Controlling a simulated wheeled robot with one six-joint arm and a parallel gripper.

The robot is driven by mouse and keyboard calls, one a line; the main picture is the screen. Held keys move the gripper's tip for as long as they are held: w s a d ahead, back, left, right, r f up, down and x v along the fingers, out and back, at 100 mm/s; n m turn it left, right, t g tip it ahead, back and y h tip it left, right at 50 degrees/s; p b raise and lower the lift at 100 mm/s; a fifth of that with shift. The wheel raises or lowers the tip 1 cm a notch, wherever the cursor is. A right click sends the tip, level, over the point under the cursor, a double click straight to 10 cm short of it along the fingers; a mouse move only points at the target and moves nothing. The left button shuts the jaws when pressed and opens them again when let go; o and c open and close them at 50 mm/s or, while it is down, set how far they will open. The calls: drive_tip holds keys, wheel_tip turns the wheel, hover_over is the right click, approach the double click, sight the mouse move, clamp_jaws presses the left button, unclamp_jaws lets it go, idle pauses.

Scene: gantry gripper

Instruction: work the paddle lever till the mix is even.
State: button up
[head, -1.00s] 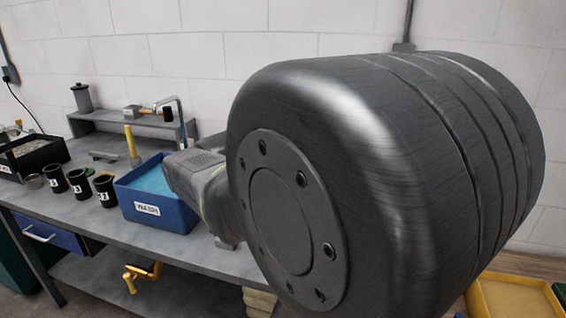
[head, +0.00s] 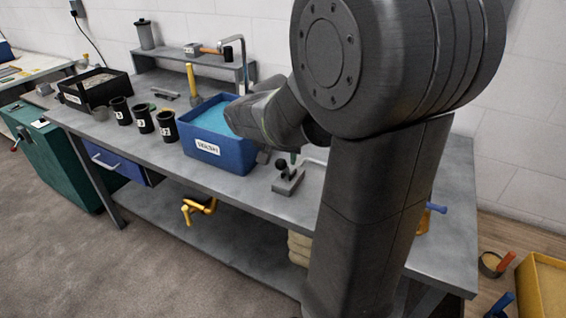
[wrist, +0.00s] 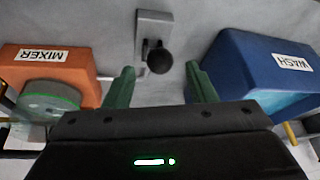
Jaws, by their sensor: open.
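The paddle lever (wrist: 159,61) shows in the wrist view as a dark ball knob on a grey base plate. My gripper (wrist: 160,75) is open, with its green fingers on either side of the knob's lower edge. I cannot tell how deep the knob sits between them. The orange mixer (wrist: 48,62), labelled MIXER, is at the left, with a round green-ringed grey part below its label. In the head view a small black-knobbed lever (head: 284,169) stands on the bench beside the blue tub. My arm hides the mixer there, and the mix cannot be seen.
The blue tub (wrist: 245,70), labelled WASH, is close on the right in the wrist view; it also stands on the bench (head: 235,185) in the head view with blue liquid. Black numbered cups (head: 143,119) and a black tray (head: 95,92) are further left.

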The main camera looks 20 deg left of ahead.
sight(281, 161)
drive_tip(key=shift+x, duration=2.35)
clamp_jaws()
